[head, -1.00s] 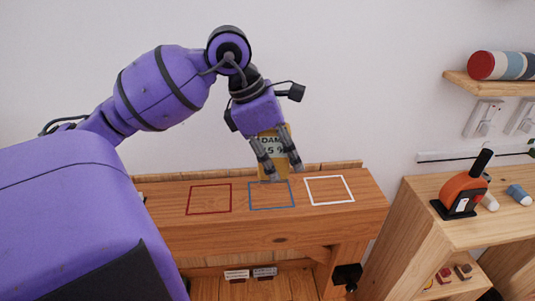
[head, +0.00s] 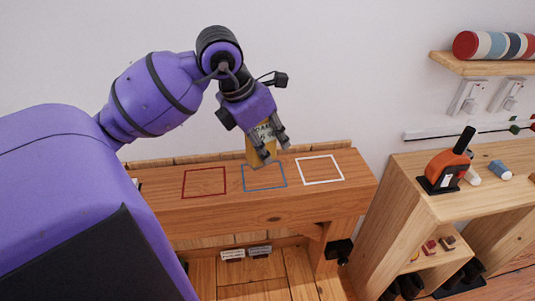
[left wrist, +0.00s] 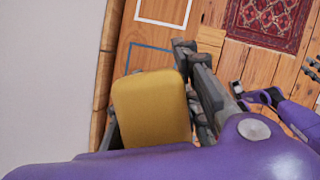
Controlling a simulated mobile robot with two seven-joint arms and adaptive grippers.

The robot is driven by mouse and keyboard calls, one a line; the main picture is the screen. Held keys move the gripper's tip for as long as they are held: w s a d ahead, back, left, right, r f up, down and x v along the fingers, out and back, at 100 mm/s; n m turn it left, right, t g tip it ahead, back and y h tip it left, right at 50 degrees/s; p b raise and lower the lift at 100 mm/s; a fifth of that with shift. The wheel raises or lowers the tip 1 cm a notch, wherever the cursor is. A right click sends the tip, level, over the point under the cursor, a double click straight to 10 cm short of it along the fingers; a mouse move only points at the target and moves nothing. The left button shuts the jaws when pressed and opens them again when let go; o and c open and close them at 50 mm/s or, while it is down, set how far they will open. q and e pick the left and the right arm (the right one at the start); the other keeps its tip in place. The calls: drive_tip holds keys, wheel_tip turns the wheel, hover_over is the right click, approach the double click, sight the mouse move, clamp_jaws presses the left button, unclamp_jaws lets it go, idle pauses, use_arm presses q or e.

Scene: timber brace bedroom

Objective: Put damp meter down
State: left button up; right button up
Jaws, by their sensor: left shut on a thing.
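The yellow damp meter (head: 254,152) has a label with dark print, partly covered by my gripper's fingers in the head view. My left gripper (head: 276,152) is shut on it above the wooden shelf (head: 225,211), at the blue outlined square (head: 265,187). The meter's lower end is at that square's back edge; I cannot tell whether it touches the wood. In the left wrist view the meter's plain yellow face (left wrist: 152,108) sits between the fingers. Purple and grey parts at that view's right edge look like my other arm; its jaw state is unclear.
A red square (head: 204,183) lies left of the blue one and a white square (head: 320,170) right of it, both empty. A wooden unit at the right holds an orange tool (head: 447,168). The wall (head: 360,80) rises close behind the shelf.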

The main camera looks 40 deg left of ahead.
use_arm(q)
drive_tip(key=w+f, duration=0.1)
drive_tip(key=w+a+f, duration=0.1)
drive_tip(key=f, duration=0.1)
drive_tip(key=w+a+f, duration=0.1)
drive_tip(key=shift+a+f, duration=0.15)
drive_tip(key=shift+f, duration=0.2)
drive_tip(key=f, duration=0.3)
drive_tip(key=shift+w+a+f, duration=0.2)
drive_tip(key=shift+f, duration=0.2)
drive_tip(key=shift+f, duration=0.2)
drive_tip(key=o, duration=1.2)
drive_tip(key=shift+c, duration=0.2)
